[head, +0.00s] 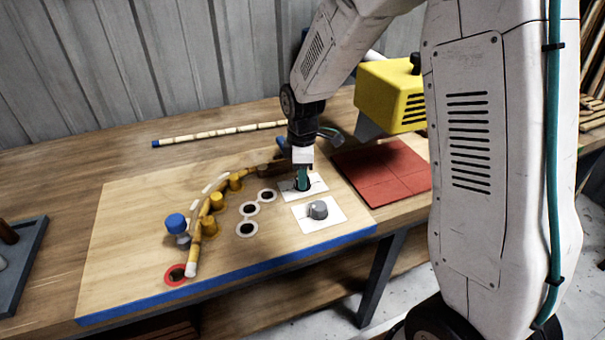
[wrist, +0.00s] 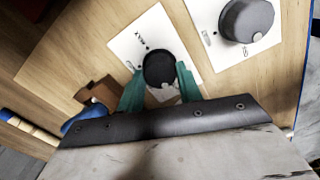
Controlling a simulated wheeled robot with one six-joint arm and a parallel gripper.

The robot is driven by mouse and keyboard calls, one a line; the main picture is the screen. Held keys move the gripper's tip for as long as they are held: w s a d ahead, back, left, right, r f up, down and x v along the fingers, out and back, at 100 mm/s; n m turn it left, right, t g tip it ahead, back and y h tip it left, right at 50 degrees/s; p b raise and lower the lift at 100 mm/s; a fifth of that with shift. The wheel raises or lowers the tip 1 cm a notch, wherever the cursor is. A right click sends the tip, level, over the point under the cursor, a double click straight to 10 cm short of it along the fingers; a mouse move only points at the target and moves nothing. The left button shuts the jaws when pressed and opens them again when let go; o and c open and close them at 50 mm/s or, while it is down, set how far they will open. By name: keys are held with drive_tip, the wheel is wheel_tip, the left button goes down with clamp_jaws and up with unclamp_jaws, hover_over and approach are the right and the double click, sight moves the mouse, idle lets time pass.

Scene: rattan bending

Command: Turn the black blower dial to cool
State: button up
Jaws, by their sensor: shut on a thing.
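The black blower dial (wrist: 158,68) sits on a white plate (wrist: 124,44) with small markings, too blurred to read. In the head view the plate (head: 317,187) lies near the right side of the work board, and my gripper mostly covers the dial there. My gripper (head: 302,185) points down at the dial. In the wrist view its two teal fingers (wrist: 160,82) are shut on the dial, one on each side. The yellow blower (head: 388,95) stands behind and to the right, its grey nozzle pointing down left.
A grey dial (head: 318,209) on its own white plate is close in front. A bent rattan pole (head: 215,200) curves around yellow pegs (head: 235,182) to the left. A blue-topped knob (head: 176,223) stands beside it. A red mat (head: 385,165) lies right. Another pole (head: 215,133) lies behind.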

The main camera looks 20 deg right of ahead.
drive_tip(key=shift+n, duration=0.6)
drive_tip(key=o, duration=1)
drive_tip(key=shift+r, duration=0.1)
wheel_tip(320, 180, up, 8)
drive_tip(key=shift+f, duration=0.15)
